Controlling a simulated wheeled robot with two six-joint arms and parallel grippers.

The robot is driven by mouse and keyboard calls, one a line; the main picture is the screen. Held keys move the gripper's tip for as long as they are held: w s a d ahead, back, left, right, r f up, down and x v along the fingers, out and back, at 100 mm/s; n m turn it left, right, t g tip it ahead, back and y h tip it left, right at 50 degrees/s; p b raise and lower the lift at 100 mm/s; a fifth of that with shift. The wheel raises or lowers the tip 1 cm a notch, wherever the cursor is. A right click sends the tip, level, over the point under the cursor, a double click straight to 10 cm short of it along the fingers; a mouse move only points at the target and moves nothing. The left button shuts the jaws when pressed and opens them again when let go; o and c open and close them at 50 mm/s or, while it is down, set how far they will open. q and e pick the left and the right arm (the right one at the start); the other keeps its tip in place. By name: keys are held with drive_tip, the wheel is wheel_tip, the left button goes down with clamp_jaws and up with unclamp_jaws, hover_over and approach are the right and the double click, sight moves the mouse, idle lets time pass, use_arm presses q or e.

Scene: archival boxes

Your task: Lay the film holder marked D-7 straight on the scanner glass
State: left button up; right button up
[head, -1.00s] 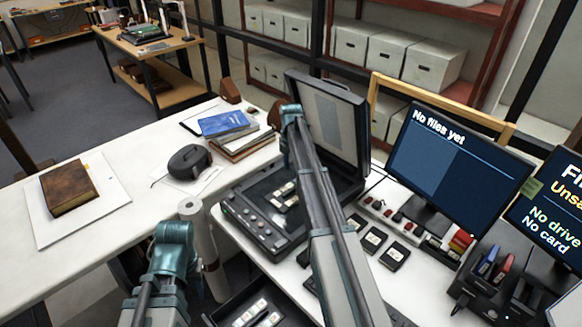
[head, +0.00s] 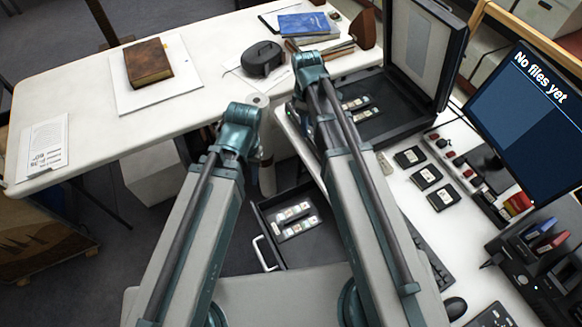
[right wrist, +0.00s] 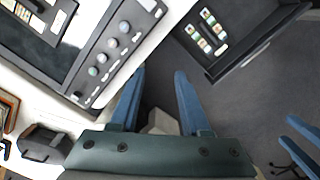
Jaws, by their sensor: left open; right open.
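The scanner (head: 376,128) stands with its lid (head: 418,45) raised. A film holder (head: 357,106) with pale frames lies on its glass, partly hidden by my right arm. More film holders (head: 295,222) lie in an open drawer (head: 262,213) below; they also show in the right wrist view (right wrist: 207,32). I cannot read D-7 on any of them. My right gripper (right wrist: 160,72) is open and empty, above the gap between the scanner's control panel (right wrist: 115,45) and the drawer. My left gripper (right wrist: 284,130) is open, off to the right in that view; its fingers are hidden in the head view.
Several black cartridges (head: 427,177) lie on the desk right of the scanner, before a monitor (head: 522,115). A white table (head: 90,105) at the left holds a brown book (head: 148,62) and a dark case (head: 263,58).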

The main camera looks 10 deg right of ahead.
drive_tip(key=s+a+m, duration=0.3)
drive_tip(key=s, duration=0.5)
drive_tip(key=s+a+m, duration=0.4)
drive_tip(key=s, duration=0.3)
drive_tip(key=shift+s+a+m, duration=0.3)
drive_tip(key=shift+s, duration=0.05)
